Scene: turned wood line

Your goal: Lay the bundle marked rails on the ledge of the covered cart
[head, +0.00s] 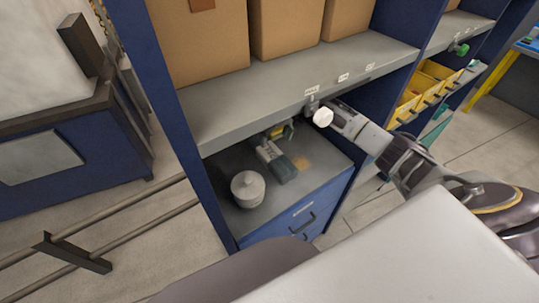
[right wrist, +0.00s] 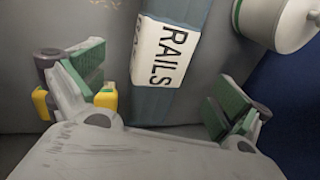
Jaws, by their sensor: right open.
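The bundle marked rails (head: 281,168) lies on the lower shelf of the blue rack, under the grey upper shelf. In the right wrist view the bundle (right wrist: 164,55) is blue-grey with a white band reading RAILS. My right gripper (head: 281,131) reaches in under the upper shelf, partly hidden by its edge. In the right wrist view the right gripper (right wrist: 158,85) is open, one finger on each side of the bundle, with clear gaps. What looks like the covered cart (head: 70,190) stands at the left, with a pale cover and dark ledge. My left gripper is out of view.
A round pale canister (head: 248,190) stands beside the bundle; it also shows in the right wrist view (right wrist: 278,18). Cardboard boxes (head: 290,25) fill the upper shelf (head: 240,105). Yellow bins (head: 415,95) are to the right. Dark rails (head: 100,238) run along the floor at left.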

